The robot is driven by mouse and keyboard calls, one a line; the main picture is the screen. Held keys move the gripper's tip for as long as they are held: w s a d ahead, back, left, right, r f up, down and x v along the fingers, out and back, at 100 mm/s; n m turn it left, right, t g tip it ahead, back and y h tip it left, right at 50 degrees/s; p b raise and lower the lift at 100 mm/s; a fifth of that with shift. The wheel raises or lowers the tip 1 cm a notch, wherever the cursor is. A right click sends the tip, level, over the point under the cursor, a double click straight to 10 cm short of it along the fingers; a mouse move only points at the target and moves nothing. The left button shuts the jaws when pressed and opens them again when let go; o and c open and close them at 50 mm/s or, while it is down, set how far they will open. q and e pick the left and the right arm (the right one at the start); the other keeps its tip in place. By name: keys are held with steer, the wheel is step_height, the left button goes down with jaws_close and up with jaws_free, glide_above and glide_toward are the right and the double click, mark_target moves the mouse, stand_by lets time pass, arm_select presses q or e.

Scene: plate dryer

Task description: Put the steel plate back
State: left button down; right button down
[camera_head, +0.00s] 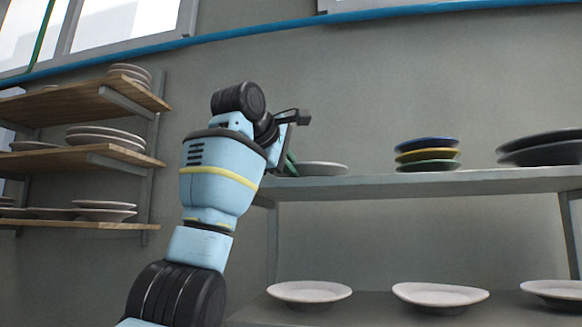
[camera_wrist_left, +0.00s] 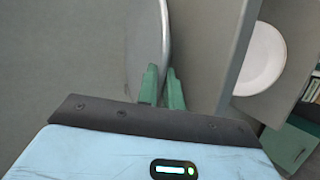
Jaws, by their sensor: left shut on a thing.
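A pale grey plate (camera_head: 322,169) is at the left end of the upper metal shelf (camera_head: 420,184). It lies about level there, at or just above the surface; I cannot tell if it touches. My left gripper (camera_head: 290,165) is at the plate's left edge, partly hidden behind my own arm. In the left wrist view, the green fingers (camera_wrist_left: 162,88) are shut on the rim of the grey plate (camera_wrist_left: 146,45), whose far side is cut off by the frame. My right gripper is not in view.
A stack of blue, yellow and green plates (camera_head: 427,155) and dark plates (camera_head: 545,149) stand further right on the upper shelf. White plates (camera_head: 309,292) sit on the lower shelf. Wooden wall shelves (camera_head: 75,104) with plates are at left. Bare shelf lies between plate and coloured stack.

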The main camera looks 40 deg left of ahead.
arm_select(q)
steer(key=shift+s, duration=0.1)
steer(key=c, duration=1.8)
jaws_free()
steer(key=shift+s+r, duration=0.15)
steer(key=v, duration=1.1)
steer(key=shift+s, duration=0.25)
steer(key=shift+d+r, duration=0.15)
